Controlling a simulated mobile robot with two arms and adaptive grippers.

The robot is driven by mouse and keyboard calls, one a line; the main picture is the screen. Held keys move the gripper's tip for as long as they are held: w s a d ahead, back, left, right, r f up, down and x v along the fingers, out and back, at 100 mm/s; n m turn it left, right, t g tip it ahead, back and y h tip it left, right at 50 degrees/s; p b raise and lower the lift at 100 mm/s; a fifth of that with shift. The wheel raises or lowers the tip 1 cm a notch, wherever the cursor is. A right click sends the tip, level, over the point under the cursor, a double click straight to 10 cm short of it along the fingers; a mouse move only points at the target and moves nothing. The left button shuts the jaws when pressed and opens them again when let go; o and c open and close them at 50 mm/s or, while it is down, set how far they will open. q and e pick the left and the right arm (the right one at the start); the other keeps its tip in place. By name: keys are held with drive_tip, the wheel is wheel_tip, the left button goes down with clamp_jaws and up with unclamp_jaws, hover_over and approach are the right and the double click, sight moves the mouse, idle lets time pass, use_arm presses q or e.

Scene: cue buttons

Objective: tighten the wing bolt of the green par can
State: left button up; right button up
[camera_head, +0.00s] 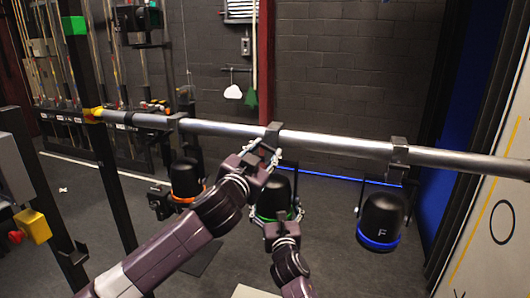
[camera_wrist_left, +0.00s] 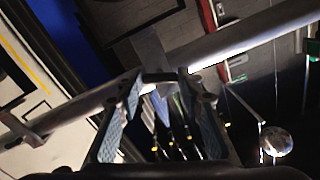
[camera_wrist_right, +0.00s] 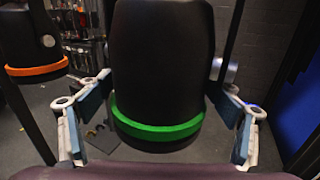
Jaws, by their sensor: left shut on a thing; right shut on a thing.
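The green par can (camera_head: 273,189) is a black can with a green ring, hanging from the pipe (camera_head: 330,142) in the middle; it fills the centre of the right wrist view (camera_wrist_right: 163,50). My right gripper (camera_head: 284,216) is shut on it from below, one finger on each side near the green ring. My left gripper (camera_head: 267,153) is at the can's clamp (camera_head: 272,131), just below the pipe. It is shut on the wing bolt, which is mostly hidden by the fingers. In the left wrist view, the fingers (camera_wrist_left: 160,82) stand close under the pipe and clamp.
A par can with an orange ring (camera_head: 186,178) hangs to the left, close to my left arm. One with a blue ring marked F (camera_head: 381,217) hangs to the right. The floor between the green and blue cans is clear.

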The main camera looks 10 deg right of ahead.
use_arm(q)
drive_tip(key=m, duration=1.3)
drive_tip(key=shift+m, duration=0.4)
drive_tip(key=m, duration=1)
drive_tip(key=shift+m, duration=0.4)
drive_tip(key=shift+f, duration=0.1)
drive_tip(key=o, duration=1.2)
drive_tip(key=shift+c, duration=0.2)
drive_tip(key=shift+s, duration=0.1)
